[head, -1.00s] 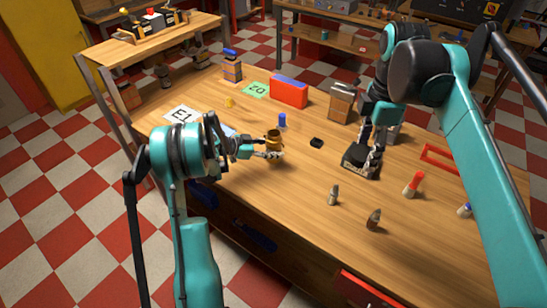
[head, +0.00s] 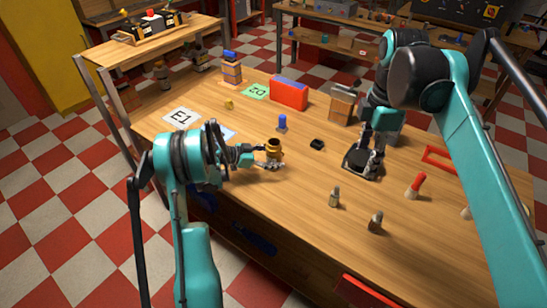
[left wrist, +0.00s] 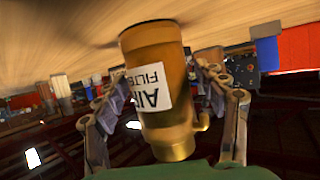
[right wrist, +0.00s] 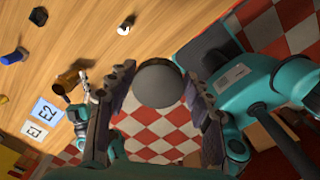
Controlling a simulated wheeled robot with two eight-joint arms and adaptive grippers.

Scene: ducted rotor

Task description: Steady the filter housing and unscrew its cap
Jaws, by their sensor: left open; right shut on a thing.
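The filter housing (head: 273,147), an amber-brass cylinder, stands upright near the table's front left edge. In the left wrist view the housing (left wrist: 160,85) shows upside down, with a white air filter label, a small side spout and a dark round end. My left gripper (head: 264,160) is open, with a finger on each side of the housing. My right gripper (head: 368,166) is away to the right over the table. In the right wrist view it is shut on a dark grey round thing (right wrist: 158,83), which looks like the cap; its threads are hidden.
A small black block (head: 317,144) and a blue-topped piece (head: 282,123) stand between the grippers. Small bottles (head: 334,197) and a red-topped one (head: 416,186) are at the front right. A red box (head: 289,93) is behind. Marked cards (head: 181,118) lie at the left.

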